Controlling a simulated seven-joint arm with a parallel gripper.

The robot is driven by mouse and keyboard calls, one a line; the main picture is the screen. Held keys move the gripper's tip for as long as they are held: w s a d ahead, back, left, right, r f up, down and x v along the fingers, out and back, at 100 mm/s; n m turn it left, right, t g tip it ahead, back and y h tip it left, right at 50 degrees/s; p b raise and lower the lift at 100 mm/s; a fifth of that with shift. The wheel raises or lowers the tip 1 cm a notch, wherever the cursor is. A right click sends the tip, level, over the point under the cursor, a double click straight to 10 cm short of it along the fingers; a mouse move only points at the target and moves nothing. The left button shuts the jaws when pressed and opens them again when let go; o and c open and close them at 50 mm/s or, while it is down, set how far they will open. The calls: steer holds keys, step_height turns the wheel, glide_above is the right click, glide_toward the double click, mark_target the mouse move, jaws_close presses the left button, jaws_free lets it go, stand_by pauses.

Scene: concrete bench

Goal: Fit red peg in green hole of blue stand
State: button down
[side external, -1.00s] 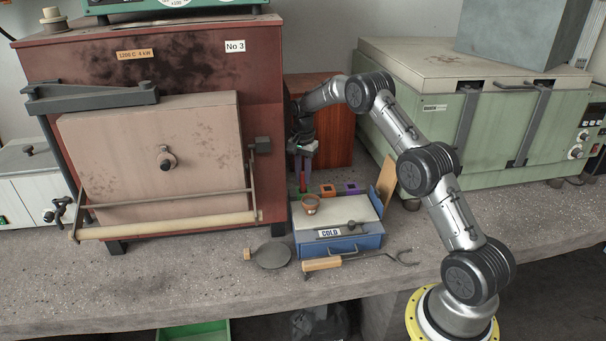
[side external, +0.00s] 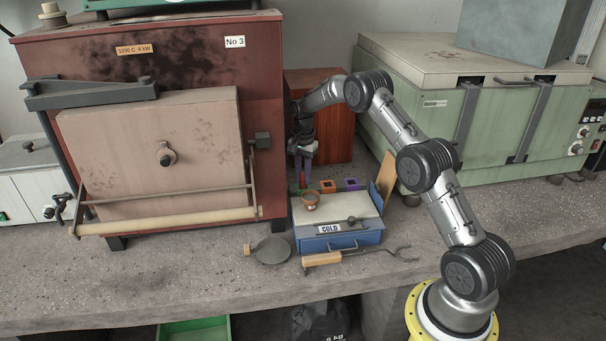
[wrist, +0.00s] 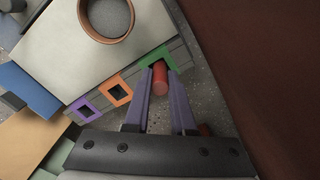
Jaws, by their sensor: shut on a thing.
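My gripper (wrist: 160,82) is shut on the red peg (wrist: 160,76), with its two purple-grey fingers on either side. The peg's far end overlaps the lower edge of the green-rimmed hole (wrist: 153,55) in the wrist view. I cannot tell whether it is in the hole or above it. In the side view, my gripper (side external: 303,168) points down behind the blue stand (side external: 359,241), with the red peg (side external: 302,181) upright below its fingers. The stand's back strip also carries an orange-rimmed hole (side external: 327,186) and a purple-rimmed hole (side external: 351,184).
A brown cup (side external: 310,201) sits on the stand's pale top. A dark red furnace (side external: 269,130) rises close on the left. A wooden block (side external: 335,110) stands behind. A round pan (side external: 272,251) and a wooden-handled tool (side external: 322,259) lie in front.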

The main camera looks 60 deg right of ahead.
steer(key=shift+f, duration=0.4)
steer(key=c, duration=0.7)
jaws_free()
step_height(320, 180, up, 14)
steer(key=shift+f, duration=0.1)
